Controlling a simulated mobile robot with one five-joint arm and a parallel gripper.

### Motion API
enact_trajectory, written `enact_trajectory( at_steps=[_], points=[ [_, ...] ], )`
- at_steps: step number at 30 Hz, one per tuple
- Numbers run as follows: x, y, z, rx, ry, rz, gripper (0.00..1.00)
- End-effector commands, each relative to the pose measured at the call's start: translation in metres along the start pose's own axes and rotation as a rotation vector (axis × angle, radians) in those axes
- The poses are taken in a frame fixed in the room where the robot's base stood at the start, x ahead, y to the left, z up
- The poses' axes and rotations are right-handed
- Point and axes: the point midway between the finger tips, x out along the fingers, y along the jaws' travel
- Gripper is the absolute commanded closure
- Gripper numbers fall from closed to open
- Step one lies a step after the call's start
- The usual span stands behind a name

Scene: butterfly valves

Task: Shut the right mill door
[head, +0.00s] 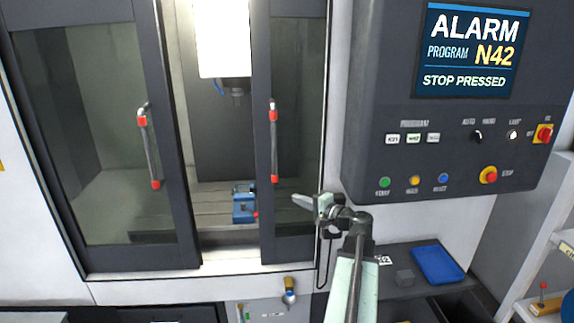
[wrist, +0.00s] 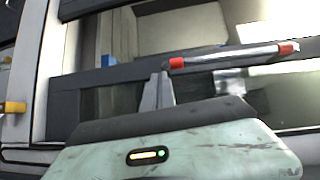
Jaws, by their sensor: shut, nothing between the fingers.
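The right mill door (head: 296,110) is a dark-framed glass panel with a vertical metal bar handle (head: 274,145) that has red ends. A wide gap separates it from the left door (head: 100,130), and the mill's interior shows through it. My gripper (head: 295,200) is shut and empty, just right of and a little below the handle's lower end. In the wrist view the handle (wrist: 235,55) lies sideways, and my closed fingertips (wrist: 163,76) are close to one red end. I cannot tell whether they touch it or the door.
Inside the mill a blue vise (head: 244,205) sits on the bed under the spindle (head: 236,90). A control panel (head: 450,120) with an alarm screen (head: 469,52) juts out at right. Below it are a shelf and a blue tray (head: 438,264).

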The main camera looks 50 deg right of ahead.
Motion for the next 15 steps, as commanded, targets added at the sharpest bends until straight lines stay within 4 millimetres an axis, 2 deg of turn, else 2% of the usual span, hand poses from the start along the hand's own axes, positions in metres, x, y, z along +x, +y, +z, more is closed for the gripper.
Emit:
enact_trajectory(
  at_steps=[1,3,6,11,15],
  points=[
    [-0.017,-0.015,-0.021,0.02,0.044,-0.033,1.0],
    [-0.032,-0.023,-0.038,0.039,0.083,-0.066,1.0],
    [-0.04,-0.026,-0.047,0.05,0.104,-0.085,1.0],
    [-0.033,-0.025,-0.047,0.05,0.101,-0.086,1.0],
    [-0.011,-0.027,-0.05,0.05,0.099,-0.085,1.0]
  ],
)
